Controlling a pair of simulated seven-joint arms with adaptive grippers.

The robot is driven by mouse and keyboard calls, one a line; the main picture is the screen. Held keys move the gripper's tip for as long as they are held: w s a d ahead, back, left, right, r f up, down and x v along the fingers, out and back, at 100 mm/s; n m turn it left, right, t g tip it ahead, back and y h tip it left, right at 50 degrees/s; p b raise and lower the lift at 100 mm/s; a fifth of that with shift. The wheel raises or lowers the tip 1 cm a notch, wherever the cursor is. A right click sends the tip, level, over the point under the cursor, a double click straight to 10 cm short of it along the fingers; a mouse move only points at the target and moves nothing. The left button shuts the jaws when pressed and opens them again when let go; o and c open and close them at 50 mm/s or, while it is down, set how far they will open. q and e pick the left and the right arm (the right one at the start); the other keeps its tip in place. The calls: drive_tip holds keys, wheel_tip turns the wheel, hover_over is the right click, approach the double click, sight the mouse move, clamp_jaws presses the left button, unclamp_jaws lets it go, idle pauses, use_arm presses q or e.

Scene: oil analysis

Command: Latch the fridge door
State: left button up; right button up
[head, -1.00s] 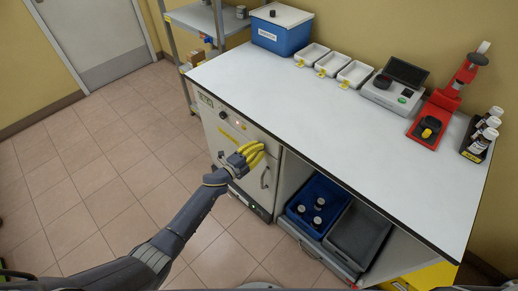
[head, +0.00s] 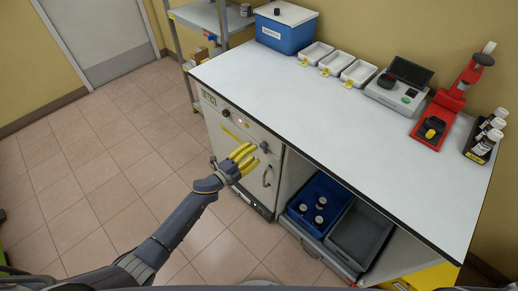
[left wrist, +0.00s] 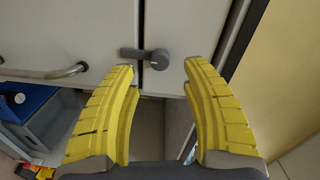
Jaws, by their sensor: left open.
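The white fridge door (head: 256,178) is under the left part of the bench and looks shut. It has a curved metal handle (head: 266,176), which also shows in the left wrist view (left wrist: 50,73). The dark latch (head: 265,147) sits near the door's top edge. In the left wrist view the latch (left wrist: 158,60) has its round pivot on the panel beside the seam, and its lever crosses the seam onto the door. My left gripper (head: 250,157) is open and empty, its yellow fingers pointing at the latch, apart from it. My right gripper is not in view.
The white worktop (head: 290,90) is above the fridge. The tiled floor (head: 110,180) at left is clear.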

use_arm(q)
drive_tip(key=v, duration=0.6)
drive_tip(key=shift+s+a, duration=0.25)
drive_tip(key=shift+a, duration=0.05)
drive_tip(key=a+f+n+y, duration=0.6)
drive_tip(key=a+f+n, duration=0.3)
drive_tip(key=f, duration=0.4)
drive_tip(key=s+a+f+n+g+y, duration=0.25)
drive_tip(key=s+a+f, duration=0.2)
drive_tip(key=f, duration=0.35)
drive_tip(key=s+a+f+n+g+y, duration=0.1)
drive_tip(key=s+a+f+n+y, duration=0.2)
drive_tip(key=s+f, duration=0.45)
drive_tip(key=s+a+f+n+g, duration=0.3)
drive_tip(key=s+a+f, duration=0.1)
drive_tip(key=s+f, duration=0.7)
drive_tip(key=s+d+f+n+g, duration=0.1)
drive_tip(key=s+f, duration=0.3)
drive_tip(key=s, duration=1.1)
drive_tip(key=s+d+f+n+g, duration=0.2)
drive_tip(key=s+f+g, duration=0.2)
drive_tip(key=s, duration=1.1)
drive_tip(key=shift+s, duration=0.3)
